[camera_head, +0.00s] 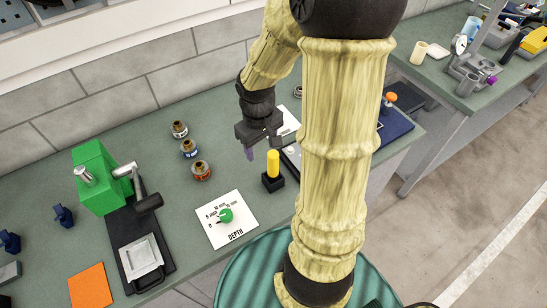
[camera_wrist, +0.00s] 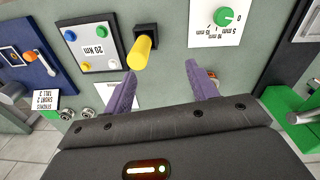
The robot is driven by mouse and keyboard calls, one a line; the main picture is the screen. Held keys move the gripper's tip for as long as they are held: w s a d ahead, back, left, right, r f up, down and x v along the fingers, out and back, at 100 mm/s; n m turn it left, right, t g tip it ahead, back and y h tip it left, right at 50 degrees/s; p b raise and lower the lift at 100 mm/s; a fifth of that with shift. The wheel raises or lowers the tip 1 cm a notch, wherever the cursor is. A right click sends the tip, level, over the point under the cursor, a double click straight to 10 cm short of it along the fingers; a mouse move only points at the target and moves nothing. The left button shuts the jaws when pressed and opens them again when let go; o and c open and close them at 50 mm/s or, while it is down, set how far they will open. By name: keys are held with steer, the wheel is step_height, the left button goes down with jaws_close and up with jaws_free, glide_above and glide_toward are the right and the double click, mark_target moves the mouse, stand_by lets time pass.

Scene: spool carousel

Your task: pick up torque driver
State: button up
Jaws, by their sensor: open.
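The torque driver appears to be the yellow cylinder (camera_head: 273,163) standing upright in a black square holder (camera_head: 272,182) on the green bench. In the wrist view the yellow cylinder (camera_wrist: 141,52) shows just beyond the tip of the left purple finger, left of the middle of the gap. My gripper (camera_head: 262,151) is open and empty, close behind and above the cylinder in the head view. Its fingers (camera_wrist: 167,82) are apart in the wrist view, with the cylinder not between them. The lower end of the tool is hidden in the holder.
A white DEPTH card (camera_head: 228,233) with a green knob lies left of the holder. Several small jars (camera_head: 190,149) stand behind it. A green press (camera_head: 97,178) is at left. A panel with coloured buttons (camera_wrist: 93,47) sits beside the holder. My arm hides part of the bench.

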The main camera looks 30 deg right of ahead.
step_height(320, 180, up, 4)
steer(key=p, duration=0.3)
glide_above(273, 153)
steer(key=shift+d+n, duration=0.15)
steer(key=shift+n, duration=0.15)
steer(key=shift+w, duration=0.1)
step_height(273, 153, down, 12)
steer(key=shift+f, duration=0.1)
steer(key=shift+a, duration=0.2)
steer(key=shift+f, duration=0.1)
